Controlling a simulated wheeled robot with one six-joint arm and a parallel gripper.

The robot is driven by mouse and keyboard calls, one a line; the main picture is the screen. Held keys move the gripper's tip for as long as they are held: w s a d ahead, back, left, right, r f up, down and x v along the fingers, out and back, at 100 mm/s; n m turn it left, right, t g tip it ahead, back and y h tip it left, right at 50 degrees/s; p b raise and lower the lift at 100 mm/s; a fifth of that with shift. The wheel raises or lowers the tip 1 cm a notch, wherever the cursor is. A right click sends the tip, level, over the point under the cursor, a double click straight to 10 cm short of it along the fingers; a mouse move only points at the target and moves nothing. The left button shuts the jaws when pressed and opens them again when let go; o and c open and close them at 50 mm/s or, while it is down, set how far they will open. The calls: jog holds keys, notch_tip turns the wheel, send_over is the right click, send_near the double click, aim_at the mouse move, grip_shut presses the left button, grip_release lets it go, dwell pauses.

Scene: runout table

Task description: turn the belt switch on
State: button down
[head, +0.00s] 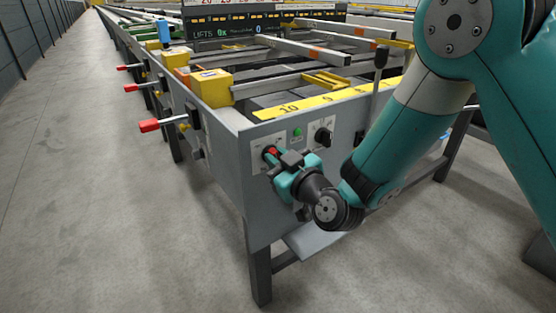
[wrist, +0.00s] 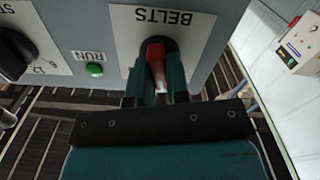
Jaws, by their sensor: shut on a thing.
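The belt switch (wrist: 156,62) is a red handle on a white plate marked BELTS, on the table's grey end panel. In the head view its red part (head: 271,152) shows at the left of the panel, partly hidden by my gripper. My gripper (head: 277,160) reaches the panel there. In the wrist view my gripper (wrist: 160,85) has its two fingers on either side of the red handle, shut on it. The handle points toward me between the fingers; its exact turn angle is hard to tell.
A green RUN button (wrist: 94,70) and a black rotary knob (wrist: 14,55) sit beside the switch plate. The knob also shows in the head view (head: 323,137). Red-handled levers (head: 150,125) stick out along the table's left side. The aisle floor (head: 70,180) at left is clear.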

jog(key=m, duration=1.2)
jog(key=shift+w+d+r, duration=0.1)
jog(key=shift+w+d, duration=0.05)
jog(key=shift+d, duration=0.05)
dwell(0.3)
jog(key=c, duration=1.1)
grip_release()
